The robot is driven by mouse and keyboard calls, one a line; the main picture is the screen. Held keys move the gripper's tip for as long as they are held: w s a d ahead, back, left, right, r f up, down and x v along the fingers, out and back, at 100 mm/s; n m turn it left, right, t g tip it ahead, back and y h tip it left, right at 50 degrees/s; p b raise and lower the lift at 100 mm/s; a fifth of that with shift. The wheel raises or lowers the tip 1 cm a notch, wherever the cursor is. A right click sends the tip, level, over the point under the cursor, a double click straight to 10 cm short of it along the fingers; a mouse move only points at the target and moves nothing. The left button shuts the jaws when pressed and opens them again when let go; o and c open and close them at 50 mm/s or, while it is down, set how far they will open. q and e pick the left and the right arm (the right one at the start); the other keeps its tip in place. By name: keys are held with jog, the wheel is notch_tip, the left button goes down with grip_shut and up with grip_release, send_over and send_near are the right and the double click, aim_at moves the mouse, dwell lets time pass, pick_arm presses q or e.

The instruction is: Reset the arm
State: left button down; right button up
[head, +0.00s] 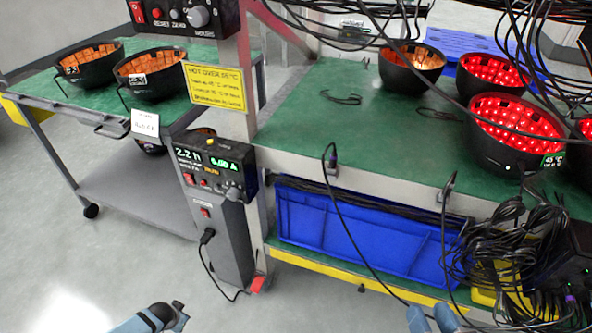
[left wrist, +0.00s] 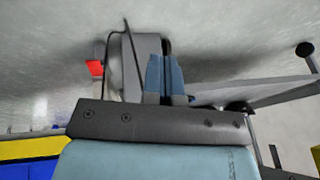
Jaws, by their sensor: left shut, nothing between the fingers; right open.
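My right gripper (head: 430,312) shows at the bottom edge of the head view. Its two blue fingers are apart with nothing between them, in front of the lower shelf. My left gripper (head: 165,316) shows only partly at the bottom left of the head view, over the grey floor. In the left wrist view its blue fingers (left wrist: 163,76) are together and hold nothing. Both grippers are apart from the lamps and benches.
A rack bench (head: 330,125) holds several black bowl lamps, some glowing red (head: 505,130). Loose black cables (head: 510,240) hang at the right, near my right gripper. A blue bin (head: 350,235) sits below. A trolley (head: 125,190) with lamps stands left. The front-left floor is clear.

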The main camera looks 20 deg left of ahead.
pick_arm(q)
jog(key=a+r+y, duration=0.1)
jog(key=a+r, duration=0.2)
jog(key=a, duration=0.6)
jog(key=w+d+r+m+t+h, duration=0.2)
jog(key=d+r, duration=0.5)
jog(key=d, duration=0.3)
jog(key=w+d+r+m+t+h, duration=0.1)
jog(key=d+r+m+t+h, duration=0.15)
jog(key=d+r, duration=0.55)
jog(key=s+d+r+n+t+h, duration=0.3)
jog(key=d+r+t+h, duration=0.3)
jog(key=d+r, duration=2.1)
jog(key=s+a+r+g+y+p, duration=0.1)
jog(key=r+p, duration=0.5)
jog(key=p, duration=1.1)
jog(key=s+a+r+g+y+p, duration=0.2)
jog(key=a+r+p, duration=0.4)
jog(key=p, duration=1)
jog(key=shift+s+a+r+y+p, duration=0.3)
jog(key=shift+s+r+y+p, duration=0.15)
jog(key=shift+s+y, duration=0.3)
pick_arm(e)
jog(key=s+d+r+g+h, duration=0.3)
jog(key=d+r, duration=0.3)
jog(key=r, duration=0.4)
jog(key=shift+s+r+g+h, duration=0.3)
jog(key=shift+s+r+g, duration=0.1)
jog(key=shift+s+g, duration=0.3)
